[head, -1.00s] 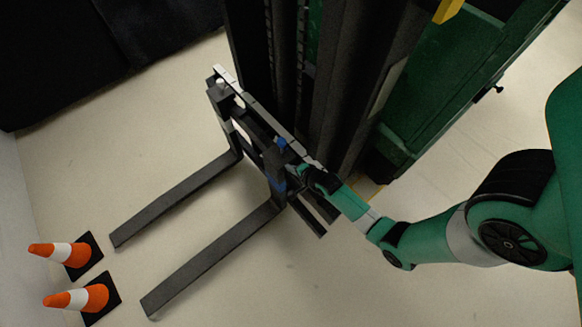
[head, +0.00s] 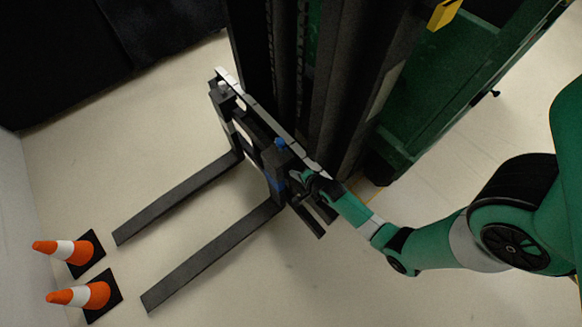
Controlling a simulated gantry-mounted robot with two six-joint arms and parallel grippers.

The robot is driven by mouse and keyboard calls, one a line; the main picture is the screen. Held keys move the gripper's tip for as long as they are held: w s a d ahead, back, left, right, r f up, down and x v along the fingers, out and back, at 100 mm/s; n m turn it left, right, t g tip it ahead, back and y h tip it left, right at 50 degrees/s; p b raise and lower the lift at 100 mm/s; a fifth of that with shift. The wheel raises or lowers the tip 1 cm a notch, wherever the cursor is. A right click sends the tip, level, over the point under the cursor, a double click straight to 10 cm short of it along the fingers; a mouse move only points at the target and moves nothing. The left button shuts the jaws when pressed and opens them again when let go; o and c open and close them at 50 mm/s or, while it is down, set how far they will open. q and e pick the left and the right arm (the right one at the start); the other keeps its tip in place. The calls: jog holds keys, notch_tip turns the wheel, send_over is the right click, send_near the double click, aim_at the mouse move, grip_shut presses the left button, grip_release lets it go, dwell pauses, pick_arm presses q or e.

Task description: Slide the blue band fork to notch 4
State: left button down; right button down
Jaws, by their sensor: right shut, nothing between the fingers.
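The blue band fork (head: 215,255) is the nearer of two black forks on the forklift carriage. Its blue band (head: 277,184) sits on its upright shank, and a blue knob (head: 280,142) shows at its top. The other fork (head: 180,196) hangs farther left, with a pale knob (head: 223,86) at its top. A pale notched bar (head: 245,97) runs along the carriage top. My right gripper (head: 304,180) is at the carriage's right end, close beside the blue band fork's shank. It is shut and empty; whether it touches the fork is unclear. My left gripper is out of view.
The dark mast (head: 340,80) and green truck body (head: 440,90) stand behind the carriage. Two orange and white cones (head: 62,250) stand at the lower left near the fork tips.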

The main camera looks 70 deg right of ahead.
jog(key=p+v, duration=0.4)
jog(key=v, duration=0.6)
jog(key=shift+p, duration=0.3)
jog(key=shift+s, duration=0.15)
jog(key=shift+a, duration=0.1)
